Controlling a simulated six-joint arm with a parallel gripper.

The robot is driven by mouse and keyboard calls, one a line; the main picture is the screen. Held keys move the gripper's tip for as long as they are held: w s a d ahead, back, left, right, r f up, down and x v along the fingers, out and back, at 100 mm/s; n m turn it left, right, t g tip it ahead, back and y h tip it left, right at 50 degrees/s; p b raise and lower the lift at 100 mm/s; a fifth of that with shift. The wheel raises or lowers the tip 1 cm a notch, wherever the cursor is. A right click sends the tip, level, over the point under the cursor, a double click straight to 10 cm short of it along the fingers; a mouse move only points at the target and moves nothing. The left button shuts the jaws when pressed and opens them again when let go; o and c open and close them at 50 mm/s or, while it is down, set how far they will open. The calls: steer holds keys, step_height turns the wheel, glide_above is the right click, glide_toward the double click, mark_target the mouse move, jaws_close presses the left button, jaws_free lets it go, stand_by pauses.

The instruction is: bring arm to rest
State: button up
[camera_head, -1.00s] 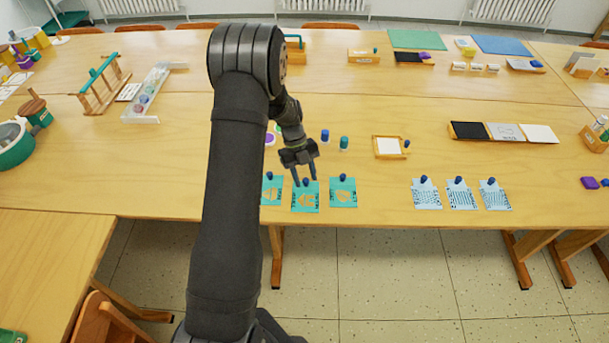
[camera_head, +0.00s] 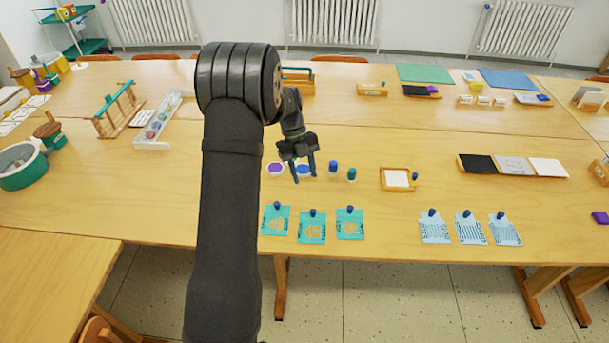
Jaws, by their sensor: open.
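My gripper (camera_head: 304,177) is open and empty. Its two fingers point down above the table (camera_head: 400,225), near two ink-pad-like discs, one purple (camera_head: 275,169) and one blue (camera_head: 304,171). The fingers partly cover the blue disc. Three teal cards, left (camera_head: 273,225), middle (camera_head: 312,235) and right (camera_head: 350,230), lie nearer the front edge. Each has a dark blue knobbed piece at its top. The gripper is apart from these cards.
A blue bottle-like piece (camera_head: 333,168) and a teal one (camera_head: 352,174) stand right of the gripper. A wooden frame with a white pad (camera_head: 397,179) is further right. Pale blue patterned cards (camera_head: 470,231) lie front right. A wooden rack (camera_head: 114,108) stands back left.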

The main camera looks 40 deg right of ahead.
mark_target(313, 210)
steer(key=x, duration=1.2)
steer(key=shift+f, duration=0.1)
step_height(313, 210, up, 4)
steer(key=shift+d+r, duration=0.1)
steer(key=shift+s+r, duration=0.25)
steer(key=shift+s, duration=0.15)
